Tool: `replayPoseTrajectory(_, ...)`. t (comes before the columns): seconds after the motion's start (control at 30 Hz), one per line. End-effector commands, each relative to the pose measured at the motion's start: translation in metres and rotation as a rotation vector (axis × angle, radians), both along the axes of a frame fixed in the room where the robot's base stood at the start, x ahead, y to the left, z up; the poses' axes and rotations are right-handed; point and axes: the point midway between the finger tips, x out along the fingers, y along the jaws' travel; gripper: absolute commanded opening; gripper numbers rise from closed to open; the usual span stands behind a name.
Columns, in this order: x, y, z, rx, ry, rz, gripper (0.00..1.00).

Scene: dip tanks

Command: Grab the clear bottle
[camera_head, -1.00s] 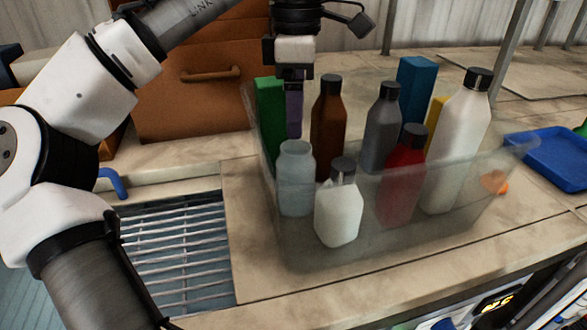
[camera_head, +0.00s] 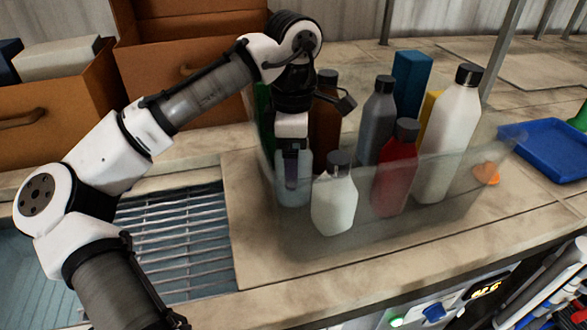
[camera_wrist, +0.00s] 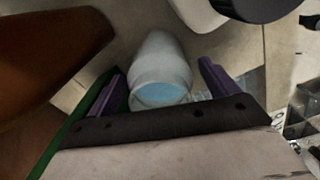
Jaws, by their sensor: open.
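The clear bottle (camera_head: 294,194) stands in the clear bin (camera_head: 410,217), at its near left, partly hidden behind my gripper. It is pale and see-through, with no cap visible. My gripper (camera_head: 291,183) is lowered into the bin at the bottle. In the wrist view, the clear bottle (camera_wrist: 160,75) shows between the two purple fingers of my gripper (camera_wrist: 162,82), with a gap at each side. Its round opening looks light blue inside. My gripper is open.
A white bottle with a dark cap (camera_head: 334,200) stands close to the right. Brown (camera_head: 325,120), grey (camera_head: 377,120), red (camera_head: 395,172) and tall white (camera_head: 450,135) bottles and a blue box (camera_head: 411,84) crowd the bin. A metal grate (camera_head: 180,240) lies left.

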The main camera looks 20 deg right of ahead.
Motion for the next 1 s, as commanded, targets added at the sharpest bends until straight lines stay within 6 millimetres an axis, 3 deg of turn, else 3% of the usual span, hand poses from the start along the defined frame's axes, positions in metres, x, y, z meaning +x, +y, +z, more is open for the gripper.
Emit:
replayPoseTrajectory(0.17, -0.001, 0.0, -0.016, 0.001, 0.0, 0.0, 0.86)
replayPoseTrajectory(0.4, -0.001, 0.0, -0.018, 0.0, -0.001, 0.001, 0.85)
replayPoseTrajectory(0.87, 0.0, 0.0, -0.018, 0.0, -0.001, 0.001, 0.24)
replayPoseTrajectory(1.0, 0.0, 0.0, -0.017, -0.001, -0.002, 0.001, 0.23)
